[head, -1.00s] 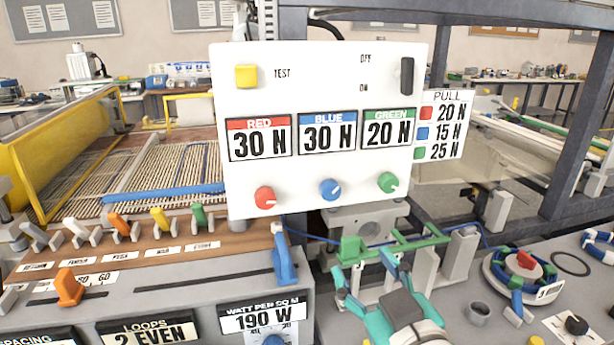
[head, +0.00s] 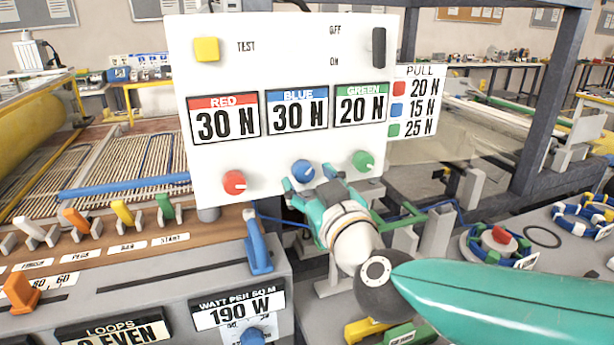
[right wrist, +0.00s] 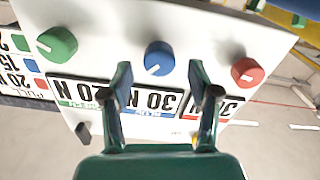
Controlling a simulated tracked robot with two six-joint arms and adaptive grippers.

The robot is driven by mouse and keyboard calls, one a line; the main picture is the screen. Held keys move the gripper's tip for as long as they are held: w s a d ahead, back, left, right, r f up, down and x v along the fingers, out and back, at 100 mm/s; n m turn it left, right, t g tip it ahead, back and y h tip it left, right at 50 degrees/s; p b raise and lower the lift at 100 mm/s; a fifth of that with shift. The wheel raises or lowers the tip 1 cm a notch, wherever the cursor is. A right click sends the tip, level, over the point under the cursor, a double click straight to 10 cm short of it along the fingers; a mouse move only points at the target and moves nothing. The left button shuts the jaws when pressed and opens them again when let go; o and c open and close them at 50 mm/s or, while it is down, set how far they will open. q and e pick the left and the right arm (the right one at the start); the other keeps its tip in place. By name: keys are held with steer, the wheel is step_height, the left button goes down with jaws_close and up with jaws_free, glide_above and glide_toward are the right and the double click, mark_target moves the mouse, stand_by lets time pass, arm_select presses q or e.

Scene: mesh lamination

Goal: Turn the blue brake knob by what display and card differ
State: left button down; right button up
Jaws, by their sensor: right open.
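The blue brake knob (head: 303,172) is on the white panel (head: 200,95), between the red knob (head: 234,182) and the green knob (head: 363,161). Above it the blue display (head: 298,111) reads 30 N. The PULL card (head: 414,102) lists red 20 N, blue 15 N, green 25 N. My right gripper (head: 307,183) is open in front of the blue knob. In the right wrist view, the fingers (right wrist: 159,75) are spread and the blue knob (right wrist: 159,58) lies in line with the gap; contact cannot be told. My left gripper is not in view.
The red display (head: 224,118) reads 30 N and the green display (head: 360,107) 20 N. A yellow TEST button (head: 206,49) and a dark switch (head: 379,47) sit higher on the panel. A blue lever (head: 257,247) stands below the panel on the grey console.

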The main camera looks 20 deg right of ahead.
mark_target(305, 174)
steer(key=shift+w, duration=1.65)
jaws_close()
steer(key=shift+m, duration=0.7)
jaws_free()
steer(key=shift+s, duration=0.1)
